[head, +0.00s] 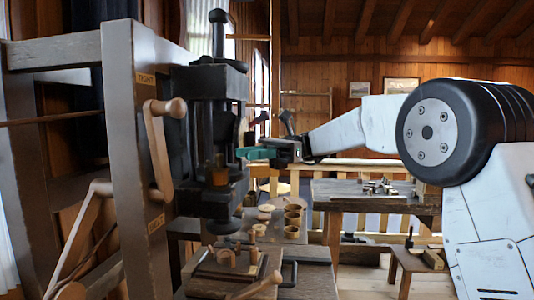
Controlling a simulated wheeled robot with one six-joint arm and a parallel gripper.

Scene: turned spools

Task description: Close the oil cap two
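A dark metal machine head (211,110) stands upright on the left, on a grey wooden frame. An amber-brown round part (218,176) sits low on its front. I cannot pick out an oil cap marked two, nor tell whether any cap is open or shut. My gripper (245,153), with teal fingers, reaches in from the right at the machine's right side. Its fingertips are beside the machine, and I cannot tell whether they touch it. The fingers are small and seen side-on, so their gap is not clear.
A wooden crank (159,150) and a grey post (140,190) with small labels stand at the left. Wooden pieces and cups (292,220) lie on the bench below. A dark table (360,198) with small parts stands behind.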

